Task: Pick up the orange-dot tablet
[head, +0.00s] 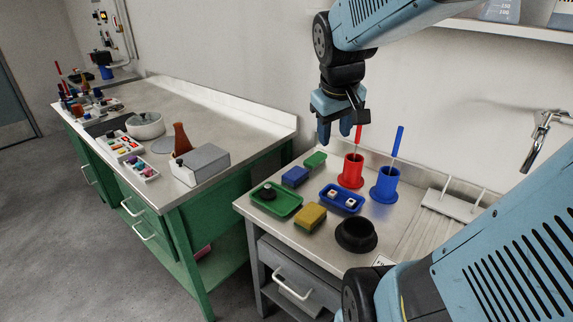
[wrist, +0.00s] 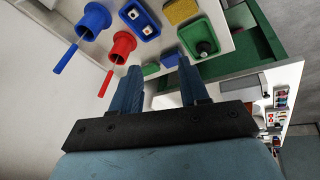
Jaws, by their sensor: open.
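Two small white tablets with dots lie in a blue tray (head: 324,203) on the metal table; the left tablet (head: 332,194) and the right tablet (head: 349,202) are too small for me to tell which dot is orange. The wrist view shows the same blue tray (wrist: 122,15) at the top, with one tablet (wrist: 132,14) and the other tablet (wrist: 147,31). My gripper (head: 335,130) is open and empty, pointing down above the back of the table, behind the tray and well above it. Its fingers (wrist: 158,68) also show in the wrist view.
A red cup (head: 351,174) and a blue cup (head: 384,188), each with a stick, stand behind the tray. Blue (head: 295,176), green (head: 315,159) and yellow (head: 311,217) sponges, a green tray (head: 288,209) with a black knob and a black bowl (head: 356,236) surround it.

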